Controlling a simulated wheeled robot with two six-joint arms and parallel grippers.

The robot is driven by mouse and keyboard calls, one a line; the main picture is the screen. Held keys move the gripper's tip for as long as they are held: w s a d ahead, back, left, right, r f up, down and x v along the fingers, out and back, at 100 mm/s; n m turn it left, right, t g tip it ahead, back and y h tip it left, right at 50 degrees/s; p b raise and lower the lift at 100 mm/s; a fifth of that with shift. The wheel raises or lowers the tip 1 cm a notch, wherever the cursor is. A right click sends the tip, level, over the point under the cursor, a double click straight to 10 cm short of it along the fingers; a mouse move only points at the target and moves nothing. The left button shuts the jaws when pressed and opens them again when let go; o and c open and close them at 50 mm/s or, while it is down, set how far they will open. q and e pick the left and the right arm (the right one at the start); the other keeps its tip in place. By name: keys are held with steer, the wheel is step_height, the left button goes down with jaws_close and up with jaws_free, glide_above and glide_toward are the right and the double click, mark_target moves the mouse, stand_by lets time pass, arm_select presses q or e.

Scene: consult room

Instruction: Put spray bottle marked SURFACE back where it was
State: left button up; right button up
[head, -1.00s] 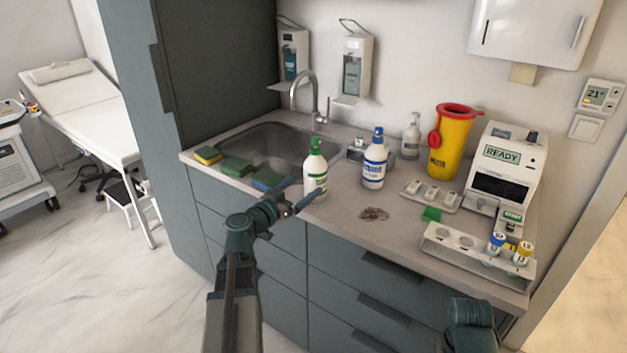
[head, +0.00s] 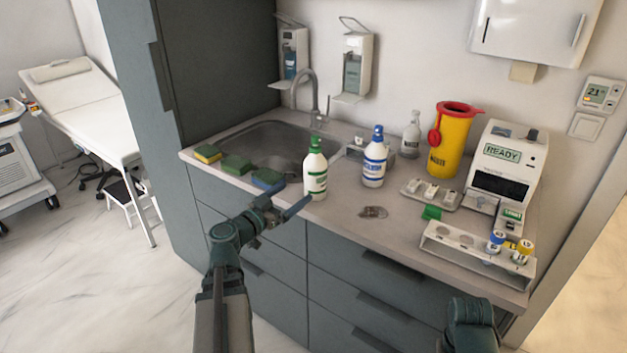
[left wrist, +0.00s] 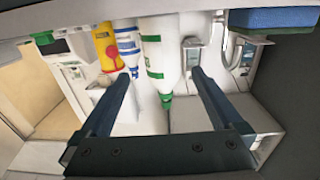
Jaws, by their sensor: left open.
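A white spray bottle with a green top (head: 315,174) stands upright near the counter's front edge, by the sink. A white bottle with a blue top (head: 374,163) stands upright to its right. The label print is too small to read, so I cannot tell which says SURFACE. My left gripper (head: 289,194) is open and empty, just in front of the green-topped bottle. In the left wrist view, the green-topped bottle (left wrist: 160,48) appears upside down beyond and between the open fingers (left wrist: 161,74); the blue-topped bottle (left wrist: 128,42) is beside it.
Several sponges (head: 238,165) lie along the sink's (head: 262,138) front edge. A dark spill (head: 373,212) is on the counter (head: 340,215). A yellow bin (head: 450,145), an analyser (head: 500,170) and a tube rack (head: 470,250) fill the right side.

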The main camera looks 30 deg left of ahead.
mark_target(309, 181)
arm_select(q)
steer(key=w, duration=0.6)
steer(key=shift+w+d, duration=0.25)
steer(key=shift+d, duration=0.1)
steer(key=shift+w, duration=0.1)
steer(key=w, duration=0.5)
steer(key=shift+d, duration=0.15)
steer(key=shift+c, duration=0.3)
jaws_close()
